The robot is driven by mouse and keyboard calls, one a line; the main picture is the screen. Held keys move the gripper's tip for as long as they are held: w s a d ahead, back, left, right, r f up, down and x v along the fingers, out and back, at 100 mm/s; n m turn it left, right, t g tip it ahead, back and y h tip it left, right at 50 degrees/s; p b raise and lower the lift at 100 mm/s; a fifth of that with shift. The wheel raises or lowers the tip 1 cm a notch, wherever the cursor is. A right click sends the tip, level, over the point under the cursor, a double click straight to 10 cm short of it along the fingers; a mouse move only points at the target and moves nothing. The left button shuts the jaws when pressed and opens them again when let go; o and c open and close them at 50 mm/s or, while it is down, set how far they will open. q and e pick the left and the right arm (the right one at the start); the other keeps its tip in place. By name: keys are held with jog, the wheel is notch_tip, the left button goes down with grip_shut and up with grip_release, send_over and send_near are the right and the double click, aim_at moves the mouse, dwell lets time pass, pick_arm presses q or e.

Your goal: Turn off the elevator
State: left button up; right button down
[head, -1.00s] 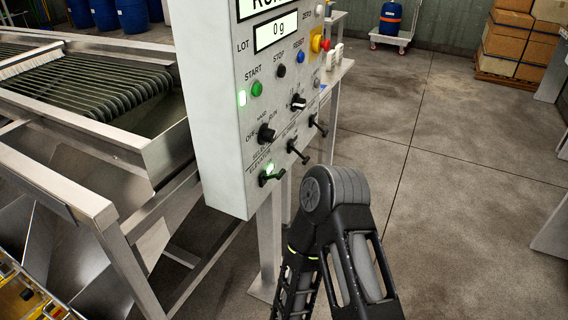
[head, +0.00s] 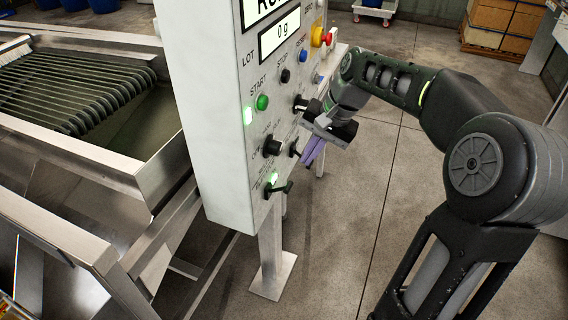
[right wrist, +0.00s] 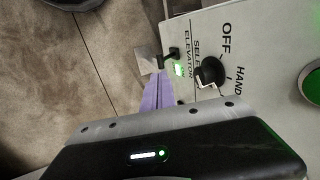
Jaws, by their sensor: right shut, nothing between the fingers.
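The grey control panel (head: 208,120) stands at the middle of the head view. The elevator switch (head: 279,189) is a dark lever at the panel's bottom left, with a lit green lamp (head: 272,178) beside it. In the right wrist view the lever (right wrist: 168,57) shows near the ELEVATOR label, and its green lamp (right wrist: 179,70) is lit. My right gripper (head: 312,156) is shut and empty, its purple fingers to the right of and above the elevator lever in the head view. The fingers (right wrist: 160,90) point toward the lever in the right wrist view; contact cannot be told. My left gripper is out of view.
A black selector knob (head: 272,146) sits above the elevator lever, and another lever (head: 294,148) is close to my right fingers. Green START (head: 262,102) and black STOP (head: 285,76) buttons are higher up. The metal roller machine (head: 120,175) fills the left.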

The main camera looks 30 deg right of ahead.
aim_at(290, 186)
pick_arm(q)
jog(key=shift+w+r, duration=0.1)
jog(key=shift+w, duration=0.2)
pick_arm(e)
jog(key=v, duration=0.3)
jog(key=shift+d+r, duration=0.25)
jog(key=shift+d, duration=0.05)
